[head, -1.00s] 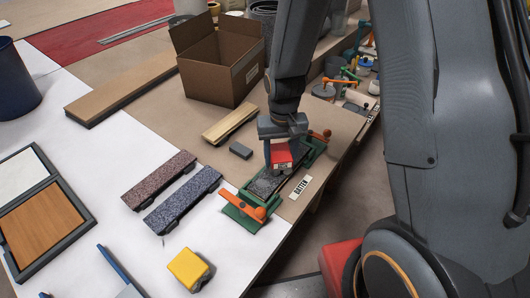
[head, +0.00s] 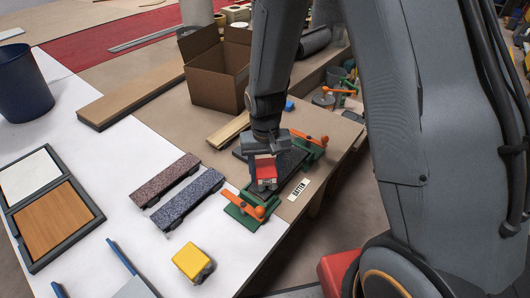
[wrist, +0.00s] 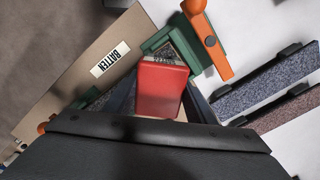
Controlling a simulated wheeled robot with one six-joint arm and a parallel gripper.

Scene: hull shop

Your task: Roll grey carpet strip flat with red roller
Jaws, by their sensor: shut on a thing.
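My gripper (head: 264,156) is shut on the red roller (head: 264,170), a block-like red piece with a pale top edge. The roller also shows in the wrist view (wrist: 160,90), just beyond my jaws. It is over the near part of the dark grey carpet strip (head: 290,163), low on it; I cannot tell whether it touches. The strip lies between two green clamps, the near one (head: 240,212) and the far one (head: 316,151), each with an orange lever. The strip's near part is partly hidden by the roller and gripper.
A "BATTEN" label (head: 299,190) lies right of the strip, near the table edge. Two speckled strips, reddish (head: 166,180) and blue-grey (head: 188,198), lie to the left. A yellow block (head: 190,260) stands in front.

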